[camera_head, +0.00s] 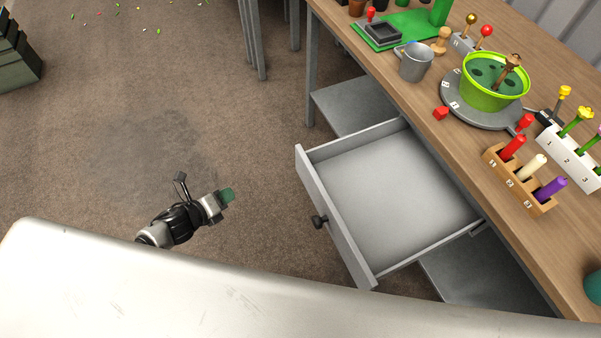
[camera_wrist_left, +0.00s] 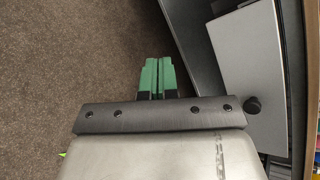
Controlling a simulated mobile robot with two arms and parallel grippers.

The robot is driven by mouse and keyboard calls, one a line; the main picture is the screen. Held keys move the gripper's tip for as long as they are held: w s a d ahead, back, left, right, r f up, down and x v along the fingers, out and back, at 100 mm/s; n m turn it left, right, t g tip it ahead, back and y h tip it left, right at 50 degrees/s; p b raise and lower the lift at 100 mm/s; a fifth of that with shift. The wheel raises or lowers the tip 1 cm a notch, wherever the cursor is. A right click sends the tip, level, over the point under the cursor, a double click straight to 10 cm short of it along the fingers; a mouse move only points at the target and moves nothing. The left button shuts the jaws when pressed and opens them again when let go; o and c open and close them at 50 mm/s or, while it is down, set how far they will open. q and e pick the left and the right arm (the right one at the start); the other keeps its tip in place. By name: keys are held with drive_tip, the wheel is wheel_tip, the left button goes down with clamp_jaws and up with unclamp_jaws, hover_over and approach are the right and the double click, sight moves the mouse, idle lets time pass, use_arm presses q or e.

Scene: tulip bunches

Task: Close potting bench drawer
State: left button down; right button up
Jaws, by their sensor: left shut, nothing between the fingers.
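The potting bench drawer (camera_head: 392,188) is pulled out and looks empty in the head view. Its front panel (camera_head: 333,215) carries a dark round knob (camera_head: 319,221). In the left wrist view the drawer front (camera_wrist_left: 247,75) shows at the right with the knob (camera_wrist_left: 253,104). My left gripper (camera_head: 227,195), with green fingertips, is to the left of the drawer front, apart from the knob. Its fingers (camera_wrist_left: 157,77) are shut together with nothing between them. My right gripper is not in view.
The wooden bench top (camera_head: 400,105) holds a green pot (camera_head: 481,97) on a grey turntable, a grey mug (camera_head: 414,62), and a wooden block with coloured pegs (camera_head: 507,184). Grey shelves (camera_head: 345,104) lie below.

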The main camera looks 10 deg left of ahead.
use_arm(q)
wheel_tip(320, 180, up, 5)
drive_tip(key=d+m+h, duration=0.3)
drive_tip(key=m, duration=0.3)
drive_tip(key=m+g+h+b, duration=0.1)
drive_tip(key=m+g+h, duration=0.2)
drive_tip(key=m, duration=0.8)
approach(306, 168)
drive_tip(key=shift+n, duration=0.3)
drive_tip(key=p+x, duration=0.2)
drive_tip(key=x, duration=0.5)
drive_tip(key=shift+d+r, duration=0.1)
drive_tip(key=shift+d, duration=0.1)
